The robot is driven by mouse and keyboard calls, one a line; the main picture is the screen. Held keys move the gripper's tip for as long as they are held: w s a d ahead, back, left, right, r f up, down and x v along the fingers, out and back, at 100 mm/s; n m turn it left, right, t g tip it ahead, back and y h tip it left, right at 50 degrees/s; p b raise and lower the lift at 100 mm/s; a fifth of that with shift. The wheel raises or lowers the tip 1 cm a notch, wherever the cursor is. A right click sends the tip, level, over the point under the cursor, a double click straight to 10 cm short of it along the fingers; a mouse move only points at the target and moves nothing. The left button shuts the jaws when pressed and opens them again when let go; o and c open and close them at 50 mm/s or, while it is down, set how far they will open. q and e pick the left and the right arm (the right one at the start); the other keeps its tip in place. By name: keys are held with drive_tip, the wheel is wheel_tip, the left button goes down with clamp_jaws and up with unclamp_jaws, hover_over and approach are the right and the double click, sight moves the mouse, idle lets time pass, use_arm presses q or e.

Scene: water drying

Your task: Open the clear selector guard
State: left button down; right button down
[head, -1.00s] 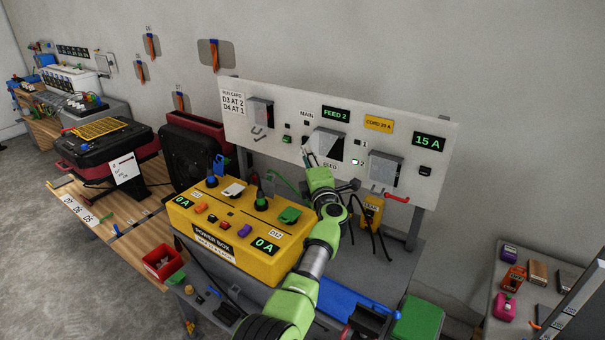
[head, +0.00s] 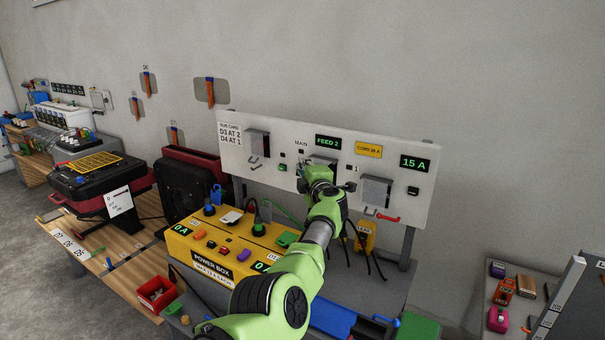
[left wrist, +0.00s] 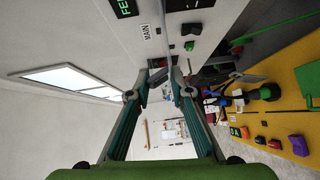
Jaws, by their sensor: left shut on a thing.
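The clear selector guard (head: 323,160) is on the white panel below the FEED 2 display. Its lower part is hidden behind my left gripper (head: 303,181), so I cannot tell how far it is tilted. The left gripper is up against the panel front at the guard. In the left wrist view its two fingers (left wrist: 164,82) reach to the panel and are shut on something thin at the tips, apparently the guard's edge. The FEED display (left wrist: 123,8) and MAIN label (left wrist: 146,32) show beside them. My right gripper is not in view.
The yellow power box (head: 225,247) stands below and in front of the panel, with plugs and coloured switches on top. Two other grey covers (head: 257,143) (head: 376,190) flank the selector. Black cables hang below the panel at the right.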

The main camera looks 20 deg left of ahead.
use_arm(q)
drive_tip(key=shift+r, duration=0.45)
